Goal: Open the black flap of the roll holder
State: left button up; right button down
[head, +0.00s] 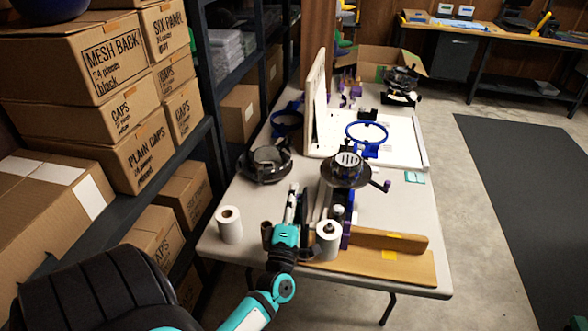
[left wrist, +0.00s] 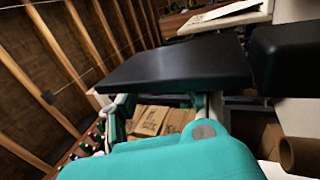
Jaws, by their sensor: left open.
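My left gripper (head: 293,208), with a teal body, reaches over the near end of the table between a brown tube and a white roll (head: 328,240). It is open, and I see nothing held in it. In the left wrist view, a flat black panel (left wrist: 175,65) lies across the middle, close in front of the teal body. I cannot tell whether it is the flap or part of my gripper. The brown tube (left wrist: 302,155) shows at the lower right there. The roll holder is not clearly made out. My right gripper is not in view.
Another white roll (head: 229,226) stands at the table's left edge. A dark round machine (head: 348,170), a blue hoop (head: 367,136) and wooden boards (head: 375,262) are close by on the table (head: 215,245). Shelves with cardboard boxes (head: 100,65) line the left. Floor at right is open.

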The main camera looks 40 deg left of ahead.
pick_arm(q)
jog(key=v, duration=1.2)
dwell(0.3)
